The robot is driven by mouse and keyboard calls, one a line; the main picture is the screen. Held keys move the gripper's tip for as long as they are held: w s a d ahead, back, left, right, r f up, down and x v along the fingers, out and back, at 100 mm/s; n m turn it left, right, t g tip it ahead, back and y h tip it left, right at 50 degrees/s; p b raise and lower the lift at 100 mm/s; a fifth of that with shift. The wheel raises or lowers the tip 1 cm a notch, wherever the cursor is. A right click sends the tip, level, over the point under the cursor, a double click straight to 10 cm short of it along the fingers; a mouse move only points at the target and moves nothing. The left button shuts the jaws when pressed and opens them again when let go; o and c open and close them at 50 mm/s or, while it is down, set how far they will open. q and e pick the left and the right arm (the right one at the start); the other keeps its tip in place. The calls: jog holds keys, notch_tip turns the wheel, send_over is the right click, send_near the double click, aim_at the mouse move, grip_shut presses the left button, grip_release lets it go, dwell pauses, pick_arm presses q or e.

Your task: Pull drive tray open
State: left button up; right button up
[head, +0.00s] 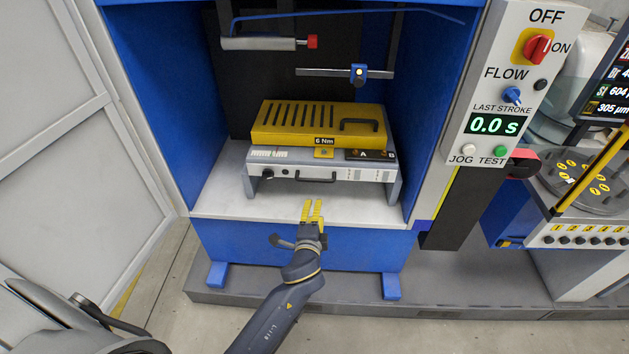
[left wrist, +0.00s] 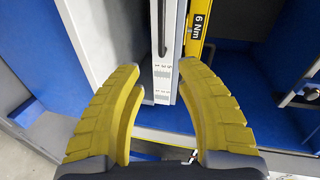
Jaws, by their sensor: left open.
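The drive tray (head: 340,174) is a light grey box with a dark bar handle (head: 316,181) on its front. It sits level under a yellow slotted cover (head: 285,118) marked 6 Nm, inside the blue machine. In the left wrist view the tray front (left wrist: 163,84) stands upright between my fingers, with the dark handle (left wrist: 161,28) near the top. My left gripper (head: 312,207) has yellow fingers and is open and empty, in front of and below the handle, apart from it. Its fingers also show in the left wrist view (left wrist: 160,70). My right gripper is in neither view.
The white machine bed (head: 235,205) is clear in front of the tray. A grey cylinder with a red end (head: 260,43) and a blue clamp (head: 358,73) hang above. A control panel (head: 508,80) stands right. A white door (head: 75,120) is at left.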

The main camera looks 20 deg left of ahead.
aim_at(315, 180)
pick_arm(q)
jog(key=shift+m+y, duration=0.3)
jog(key=shift+y, duration=0.2)
jog(key=x, duration=0.5)
jog(key=a+x, duration=0.1)
jog(key=x, duration=1.1)
jog(key=shift+a, duration=0.2)
grip_shut()
